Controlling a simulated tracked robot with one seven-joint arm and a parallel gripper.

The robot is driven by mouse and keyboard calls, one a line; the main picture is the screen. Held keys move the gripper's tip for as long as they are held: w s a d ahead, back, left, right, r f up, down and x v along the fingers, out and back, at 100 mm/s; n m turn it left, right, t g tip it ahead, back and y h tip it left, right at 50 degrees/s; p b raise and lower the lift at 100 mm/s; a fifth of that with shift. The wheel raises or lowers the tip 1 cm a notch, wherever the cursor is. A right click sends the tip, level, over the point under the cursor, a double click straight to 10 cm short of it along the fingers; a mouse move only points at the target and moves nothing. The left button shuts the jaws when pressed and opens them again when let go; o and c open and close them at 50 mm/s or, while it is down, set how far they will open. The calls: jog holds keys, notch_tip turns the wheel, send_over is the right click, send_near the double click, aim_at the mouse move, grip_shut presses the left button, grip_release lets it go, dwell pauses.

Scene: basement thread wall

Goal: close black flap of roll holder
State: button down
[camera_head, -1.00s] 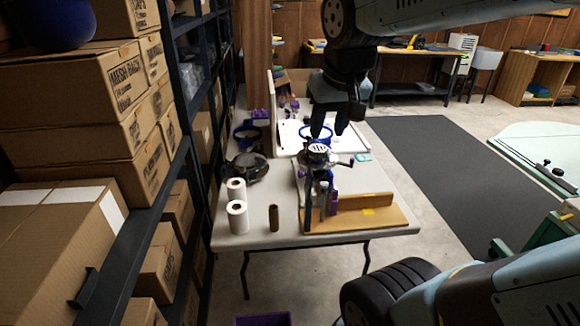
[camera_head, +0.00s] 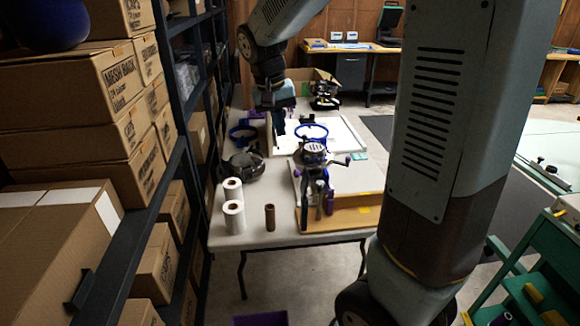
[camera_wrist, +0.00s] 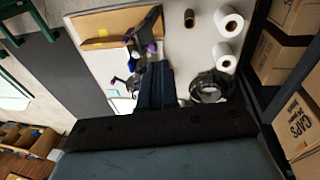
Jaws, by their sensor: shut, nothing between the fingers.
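A black round holder (camera_head: 243,163) lies on the left part of the white table, behind two white paper rolls (camera_head: 233,205). I take it for the roll holder; its flap is too small and dark to make out. It also shows in the wrist view (camera_wrist: 210,86), as a dark ring to the right of my fingers. My gripper (camera_head: 279,132) is shut and empty, pointing down above the table, behind and to the right of the holder, apart from it. In the wrist view my gripper (camera_wrist: 155,66) hides part of the table.
A brown cardboard tube (camera_head: 270,217) stands near the table's front edge. A blue-and-black device with a crank (camera_head: 314,155) stands right of the holder, behind a wooden board (camera_head: 350,215). Shelves with cardboard boxes (camera_head: 80,120) border the table's left side.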

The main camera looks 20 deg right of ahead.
jog(key=w+a+f+g+h, duration=0.1)
jog(key=w+a+f, duration=0.2)
jog(key=w+f, duration=0.3)
jog(key=s+d+f, duration=0.1)
jog(key=d+f, duration=0.5)
jog(key=f, duration=0.4)
jog(key=shift+s+d, duration=0.2)
jog(key=shift+d, duration=0.15)
